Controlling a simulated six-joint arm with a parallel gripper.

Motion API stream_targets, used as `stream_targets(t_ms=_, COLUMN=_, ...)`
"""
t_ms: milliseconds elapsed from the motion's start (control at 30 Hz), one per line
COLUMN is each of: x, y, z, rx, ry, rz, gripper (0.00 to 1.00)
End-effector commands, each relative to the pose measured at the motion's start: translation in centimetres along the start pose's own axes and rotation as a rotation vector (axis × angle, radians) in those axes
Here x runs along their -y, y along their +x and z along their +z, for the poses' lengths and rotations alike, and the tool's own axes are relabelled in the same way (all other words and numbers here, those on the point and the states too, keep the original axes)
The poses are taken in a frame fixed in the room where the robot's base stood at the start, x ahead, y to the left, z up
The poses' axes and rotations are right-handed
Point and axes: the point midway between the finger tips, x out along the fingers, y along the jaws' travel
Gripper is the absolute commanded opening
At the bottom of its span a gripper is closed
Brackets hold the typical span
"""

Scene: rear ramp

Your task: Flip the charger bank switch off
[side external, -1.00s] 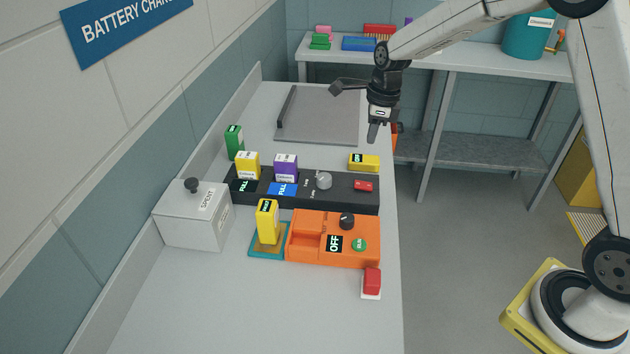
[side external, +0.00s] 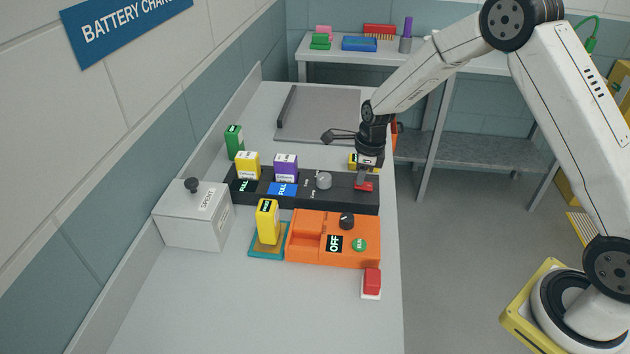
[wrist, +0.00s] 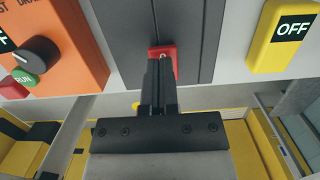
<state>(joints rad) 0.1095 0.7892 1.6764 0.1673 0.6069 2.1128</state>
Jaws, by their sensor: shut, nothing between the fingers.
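The charger bank (side external: 335,201) is a long black unit on the bench, with a red rocker switch (side external: 366,187) at its right end. In the side external view my gripper (side external: 362,183) is shut and points down right at this switch. In the wrist view the shut fingers (wrist: 160,66) cover most of the red switch (wrist: 172,52), and its state cannot be read. The fingertips look to be at or just above the switch; contact cannot be told. A grey knob (side external: 323,180) sits left of the switch on the bank.
A yellow box (side external: 355,157) marked OFF in the wrist view (wrist: 285,32) stands just behind the bank. An orange unit (side external: 365,252) with a black knob and green RUN button is in front. Batteries stand at the bank's left.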

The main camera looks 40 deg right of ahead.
Motion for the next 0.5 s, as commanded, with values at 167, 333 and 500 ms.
stream_targets(t_ms=167, x=0.02, y=0.4, z=0.04, rx=0.001, ry=-0.001, rz=-0.001, gripper=0.0)
stream_targets(t_ms=333, x=0.02, y=0.41, z=0.03, rx=0.001, ry=-0.001, rz=-0.001, gripper=0.0)
stream_targets(t_ms=500, x=0.01, y=0.56, z=0.05, rx=0.0, ry=-0.001, rz=-0.001, gripper=0.0)
